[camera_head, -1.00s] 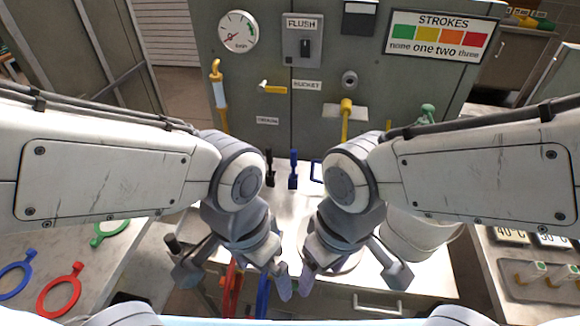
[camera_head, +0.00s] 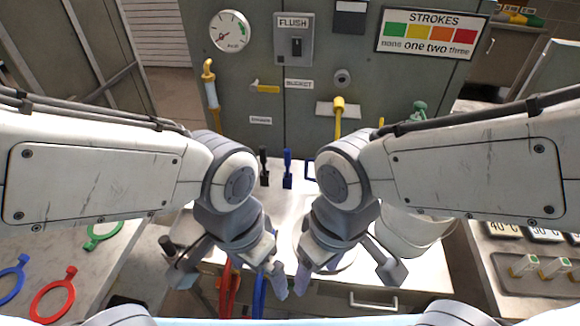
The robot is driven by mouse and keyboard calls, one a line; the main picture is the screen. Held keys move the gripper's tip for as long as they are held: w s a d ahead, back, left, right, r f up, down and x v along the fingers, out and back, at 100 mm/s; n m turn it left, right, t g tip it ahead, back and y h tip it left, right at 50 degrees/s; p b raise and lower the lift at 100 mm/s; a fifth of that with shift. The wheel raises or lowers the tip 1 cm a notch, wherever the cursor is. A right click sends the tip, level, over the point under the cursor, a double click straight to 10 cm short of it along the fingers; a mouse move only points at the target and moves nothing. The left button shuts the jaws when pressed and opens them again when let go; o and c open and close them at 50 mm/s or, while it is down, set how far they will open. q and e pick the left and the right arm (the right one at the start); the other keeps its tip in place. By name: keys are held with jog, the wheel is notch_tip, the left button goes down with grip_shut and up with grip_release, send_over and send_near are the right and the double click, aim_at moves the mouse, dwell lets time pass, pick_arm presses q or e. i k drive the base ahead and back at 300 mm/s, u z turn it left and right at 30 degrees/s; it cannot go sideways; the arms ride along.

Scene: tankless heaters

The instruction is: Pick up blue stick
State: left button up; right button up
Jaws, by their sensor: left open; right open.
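A small blue upright piece (camera_head: 287,170) stands at the back of the white worktop, beside a similar black piece (camera_head: 264,168). A longer blue stick-like piece (camera_head: 259,294) shows low in the middle, next to a red one (camera_head: 228,290), partly hidden by my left gripper. I cannot tell which of the two blue pieces is the blue stick. My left gripper (camera_head: 228,270) is open and empty, above the front of the worktop. My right gripper (camera_head: 348,268) is open and empty beside it. The inner fingers of both grippers are close together.
A grey panel (camera_head: 380,85) with a gauge, a flush switch and a strokes sign rises behind. A white bucket (camera_head: 408,235) stands to the right, partly behind my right arm. Red (camera_head: 52,300), blue (camera_head: 12,280) and green (camera_head: 103,236) rings lie on the left counter.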

aim_at(288, 151)
jog(key=u, duration=0.05)
jog(key=k, duration=0.5)
jog(key=u, duration=2.6)
jog(key=k, duration=1.05)
jog(key=z, duration=1.35)
jog(key=i, duration=1)
jog(key=u, duration=0.05)
